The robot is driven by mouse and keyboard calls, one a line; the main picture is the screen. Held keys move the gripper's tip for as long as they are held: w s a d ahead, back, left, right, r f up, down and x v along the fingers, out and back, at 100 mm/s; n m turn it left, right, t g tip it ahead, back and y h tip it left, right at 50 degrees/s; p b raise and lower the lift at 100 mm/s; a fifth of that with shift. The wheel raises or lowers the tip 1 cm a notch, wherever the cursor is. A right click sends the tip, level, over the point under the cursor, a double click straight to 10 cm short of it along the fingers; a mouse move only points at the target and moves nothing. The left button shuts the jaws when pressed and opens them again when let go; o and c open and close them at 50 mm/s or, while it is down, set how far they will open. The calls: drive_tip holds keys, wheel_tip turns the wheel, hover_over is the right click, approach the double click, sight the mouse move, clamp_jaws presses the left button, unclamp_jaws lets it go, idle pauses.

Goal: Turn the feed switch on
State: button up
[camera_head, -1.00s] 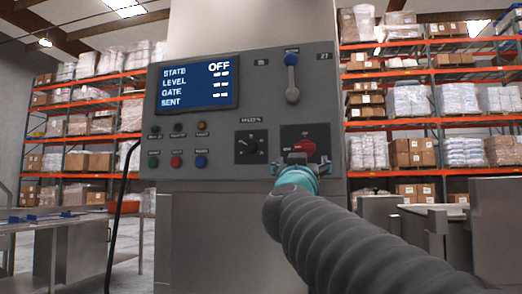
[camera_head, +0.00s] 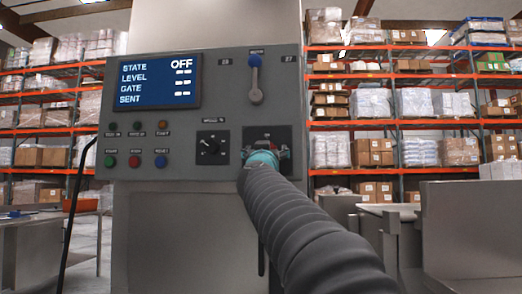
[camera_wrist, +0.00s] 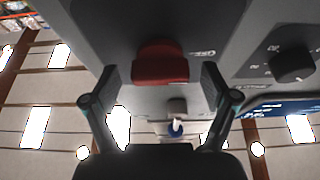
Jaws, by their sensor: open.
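The grey control panel (camera_head: 225,140) stands ahead, and its screen (camera_head: 158,82) reads STATE OFF. A red switch knob (camera_wrist: 160,65) sits on a dark plate (camera_head: 252,133) at the panel's lower right; its label is too small to read surely. In the wrist view my gripper (camera_wrist: 160,85) is open, one finger on each side of the red knob. I cannot tell whether either finger touches it. In the head view my gripper (camera_head: 264,155) and arm cover most of the knob.
A blue-topped lever (camera_head: 255,78) is above the switch. A black dial (camera_head: 211,146) is left of it, also in the wrist view (camera_wrist: 292,66). Several coloured buttons (camera_head: 135,161) are farther left. Grey benches stand at both sides, with loaded racks (camera_head: 410,110) behind.

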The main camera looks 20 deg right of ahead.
drive_tip(key=c, duration=1.2)
drive_tip(key=shift+o, duration=0.2)
drive_tip(key=shift+w+r+m+p, duration=0.1)
drive_tip(key=shift+m+p, duration=0.25)
drive_tip(key=shift+m, duration=0.15)
drive_tip(key=m+g+h, duration=0.1)
drive_tip(key=m, duration=0.3)
drive_tip(key=m+g+h+p, duration=0.1)
drive_tip(key=m+g, duration=0.1)
drive_tip(key=m, duration=0.1)
drive_tip(key=m+g+h, duration=0.1)
drive_tip(key=m+h, duration=0.1)
drive_tip(key=m, duration=0.2)
drive_tip(key=shift+w+a+m+g, duration=0.1)
drive_tip(key=shift+a+m+g, duration=0.15)
drive_tip(key=shift+m+g, duration=0.05)
drive_tip(key=m+g, duration=0.2)
drive_tip(key=m, duration=0.3)
drive_tip(key=shift+r+m+g+y, duration=0.15)
drive_tip(key=shift+m+g, duration=0.25)
drive_tip(key=shift+m, duration=0.8)
drive_tip(key=shift+f+m+g+y, duration=0.1)
drive_tip(key=shift+m+g+y, duration=0.25)
drive_tip(key=shift+m, duration=0.85)
